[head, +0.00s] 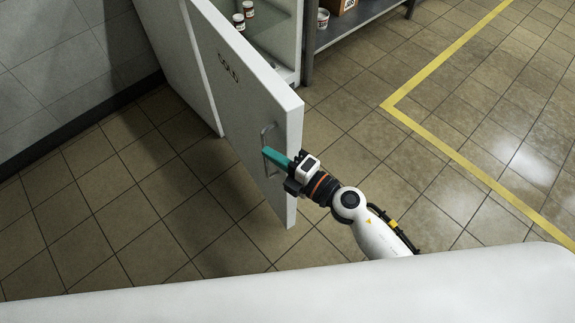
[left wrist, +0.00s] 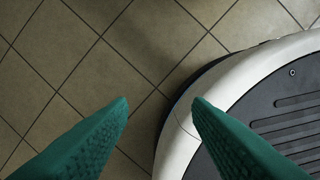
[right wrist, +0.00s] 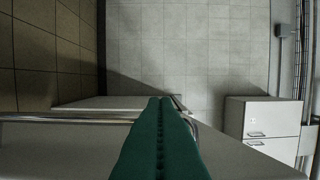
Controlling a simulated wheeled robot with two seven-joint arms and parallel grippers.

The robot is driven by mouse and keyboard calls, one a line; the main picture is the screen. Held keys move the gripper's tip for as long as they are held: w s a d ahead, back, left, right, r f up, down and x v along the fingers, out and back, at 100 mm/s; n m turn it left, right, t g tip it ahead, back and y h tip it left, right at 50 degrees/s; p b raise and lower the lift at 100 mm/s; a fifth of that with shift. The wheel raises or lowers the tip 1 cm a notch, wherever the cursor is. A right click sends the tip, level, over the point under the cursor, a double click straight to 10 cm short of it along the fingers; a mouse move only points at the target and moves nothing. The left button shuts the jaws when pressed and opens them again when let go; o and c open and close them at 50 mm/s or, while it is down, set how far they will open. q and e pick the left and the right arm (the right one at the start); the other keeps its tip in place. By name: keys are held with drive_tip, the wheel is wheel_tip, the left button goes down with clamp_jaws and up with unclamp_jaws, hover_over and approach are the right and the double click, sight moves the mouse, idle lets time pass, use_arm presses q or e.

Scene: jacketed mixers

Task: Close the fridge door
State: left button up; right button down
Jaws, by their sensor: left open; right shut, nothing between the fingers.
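The white fridge door (head: 240,95), lettered "COLD", stands open, swung out from the fridge (head: 296,40). Its metal handle (head: 265,138) is near the door's free edge; a metal bar, apparently this handle (right wrist: 60,118), crosses the right wrist view. My right gripper (head: 268,152) is at the handle with its green fingers shut and empty. In the right wrist view the shut fingers (right wrist: 160,100) cover the middle of the bar. I cannot tell whether they touch it. My left gripper (left wrist: 160,101) is open and empty above the floor; it is not in the head view.
Small jars (head: 245,14) stand inside the fridge. A grey metal shelf (head: 345,30) stands right of it, holding a tin and a box. A tiled wall (head: 60,45) is at left. The tiled floor (head: 150,220) around the door is clear; a yellow line (head: 460,158) crosses it at right.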

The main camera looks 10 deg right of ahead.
sight(288, 151)
use_arm(q)
drive_tip(key=shift+w+d+r, duration=0.15)
drive_tip(key=shift+w+r, duration=0.8)
drive_tip(key=shift+w, duration=0.05)
use_arm(e)
drive_tip(key=shift+w+d+f, duration=0.1)
drive_tip(key=shift+w+d, duration=0.2)
drive_tip(key=shift+d, duration=0.5)
drive_tip(key=shift+w+d, duration=0.25)
drive_tip(key=shift+d, duration=0.5)
use_arm(q)
drive_tip(key=shift+b, duration=0.35)
use_arm(e)
drive_tip(key=shift+d, duration=0.1)
